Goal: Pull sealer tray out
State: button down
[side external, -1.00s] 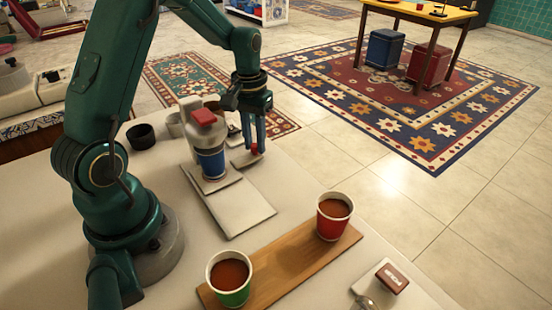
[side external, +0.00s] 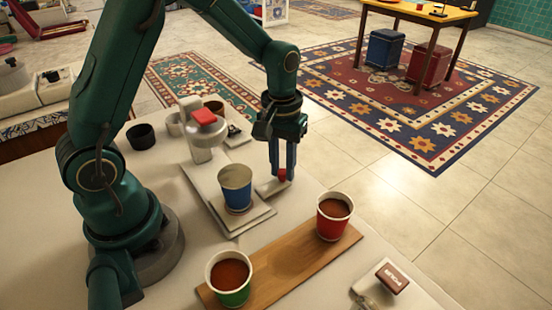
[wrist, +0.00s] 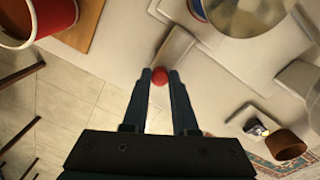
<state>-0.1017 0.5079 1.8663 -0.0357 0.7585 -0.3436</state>
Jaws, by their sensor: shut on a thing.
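My gripper (side external: 281,168) points down with its fingers shut on the small red knob (side external: 284,176) at the end of the tray's side handle. The wrist view shows the red knob (wrist: 160,77) between the fingertips. The pale sealer tray (side external: 262,213) lies slid out in front of the sealer, over its flat base. A blue paper cup (side external: 236,190) stands upright in the tray. The grey sealer (side external: 203,145) with a red top stands behind the cup, clear of it.
A wooden board (side external: 285,264) lies in front of the tray, carrying a red cup (side external: 333,214) and a green cup (side external: 230,274) of brown drink. Several small cups stand behind the sealer, including a black one (side external: 141,136). A stamp-like block (side external: 392,278) sits at front right.

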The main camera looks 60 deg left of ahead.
jog(key=c, duration=0.7)
grip_release()
jog(key=shift+a+r, duration=0.1)
jog(key=shift+r, duration=2.5)
jog(key=shift+r, duration=0.15)
notch_tip(320, 180, up, 5)
jog(key=t, duration=0.2)
notch_tip(320, 180, up, 4)
jog(key=m+t, duration=0.2)
send_over(267, 202)
jog(key=shift+s+f+m+t, duration=0.25)
jog(key=shift+s+m, duration=0.3)
jog(key=shift+s, duration=0.75)
jog(key=shift+s+f+m+t, duration=0.25)
jog(key=shift+s+m, duration=0.35)
jog(key=shift+s, duration=0.7)
jog(key=shift+s+f+m+t, duration=0.25)
jog(key=shift+s+m, duration=0.3)
jog(key=shift+s, duration=0.75)
